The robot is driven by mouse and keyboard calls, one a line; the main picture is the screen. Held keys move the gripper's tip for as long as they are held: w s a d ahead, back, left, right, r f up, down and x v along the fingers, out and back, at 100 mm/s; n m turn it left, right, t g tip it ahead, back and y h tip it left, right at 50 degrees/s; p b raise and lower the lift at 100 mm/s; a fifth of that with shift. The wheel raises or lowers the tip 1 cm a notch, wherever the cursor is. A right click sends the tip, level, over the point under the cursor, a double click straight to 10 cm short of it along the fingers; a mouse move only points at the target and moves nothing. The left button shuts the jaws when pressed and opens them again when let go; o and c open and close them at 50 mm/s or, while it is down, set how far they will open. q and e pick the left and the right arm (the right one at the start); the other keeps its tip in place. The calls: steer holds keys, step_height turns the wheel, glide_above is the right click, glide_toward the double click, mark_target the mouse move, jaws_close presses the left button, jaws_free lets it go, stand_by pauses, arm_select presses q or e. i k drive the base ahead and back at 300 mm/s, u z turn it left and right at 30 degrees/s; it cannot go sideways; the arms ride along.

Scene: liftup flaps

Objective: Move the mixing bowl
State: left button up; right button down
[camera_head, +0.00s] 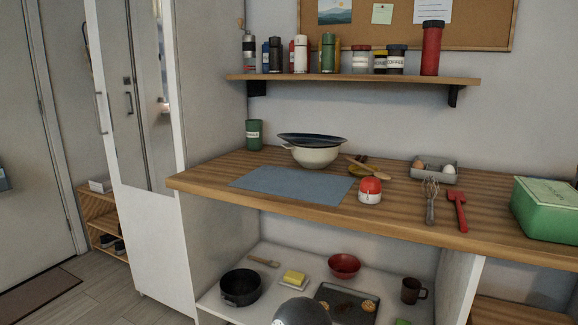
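A cream bowl (315,157) with side handles, most likely the mixing bowl, stands upright on the wooden counter (215,170), toward its back edge. A dark, wide, shallow dish or lid (312,140) lies across its top and hides its inside. A smaller red bowl (344,266) stands on the white lower shelf (268,291) under the counter. Neither of my grippers shows in the head view, so their position relative to the bowls cannot be seen.
A blue-grey mat (293,185) lies in front of the cream bowl. A red-and-white timer (370,191), wooden spoons (368,168), egg tray (434,171), whisk (431,201), red spatula (458,211) and green box (546,209) are to the right. A wall shelf (352,79) with bottles hangs above.

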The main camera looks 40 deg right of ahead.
mark_target(309, 158)
steer(key=u, duration=0.55)
steer(key=i, duration=0.9)
steer(key=z, duration=1.85)
steer(key=i, duration=0.4)
steer(key=u, duration=0.25)
steer(key=k, duration=0.4)
steer(key=z, duration=0.2)
